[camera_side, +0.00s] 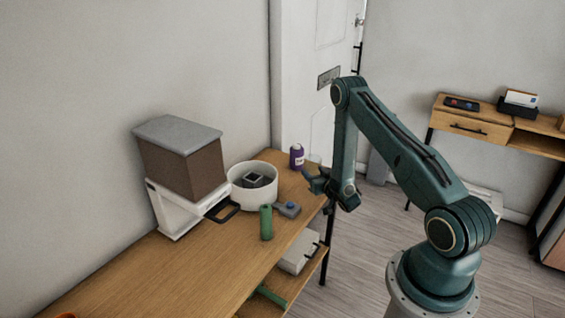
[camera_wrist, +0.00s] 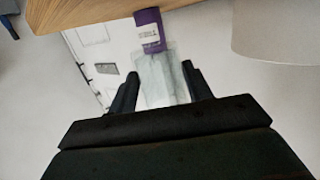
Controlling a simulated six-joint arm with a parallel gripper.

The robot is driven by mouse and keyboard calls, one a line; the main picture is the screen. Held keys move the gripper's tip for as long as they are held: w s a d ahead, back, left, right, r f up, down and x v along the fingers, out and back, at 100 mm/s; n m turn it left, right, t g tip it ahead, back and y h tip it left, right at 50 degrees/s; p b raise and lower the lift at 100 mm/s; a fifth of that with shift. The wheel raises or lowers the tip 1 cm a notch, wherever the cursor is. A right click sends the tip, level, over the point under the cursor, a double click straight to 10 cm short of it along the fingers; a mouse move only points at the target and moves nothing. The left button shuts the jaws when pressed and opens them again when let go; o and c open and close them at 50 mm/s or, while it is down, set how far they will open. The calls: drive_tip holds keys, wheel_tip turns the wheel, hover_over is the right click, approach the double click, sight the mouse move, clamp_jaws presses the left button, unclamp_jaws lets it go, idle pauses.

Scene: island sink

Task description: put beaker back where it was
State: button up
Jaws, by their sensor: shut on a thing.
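My gripper (camera_wrist: 160,88) is shut on the beaker (camera_wrist: 162,76), a clear see-through vessel between the two dark fingers in the wrist view. In the side view my gripper (camera_side: 311,178) is at the far right edge of the wooden table (camera_side: 205,262). The beaker is too faint to make out clearly there. A purple can with a white label (camera_side: 297,157) stands at the table's far end, close to my gripper. In the wrist view the purple can (camera_wrist: 149,30) shows just beyond the beaker; I cannot tell whether they touch.
A white round tub (camera_side: 253,192) holds a dark square item. A green cylinder (camera_side: 266,223) and a grey-blue object (camera_side: 288,209) stand in front of it. A white machine with a brown box (camera_side: 182,168) is at left.

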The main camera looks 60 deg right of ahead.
drive_tip(key=shift+f, duration=0.6)
drive_tip(key=shift+f, duration=0.1)
drive_tip(key=shift+f, duration=1.7)
drive_tip(key=shift+f, duration=0.1)
drive_tip(key=o, duration=1)
drive_tip(key=shift+s, duration=0.1)
drive_tip(key=v, duration=0.7)
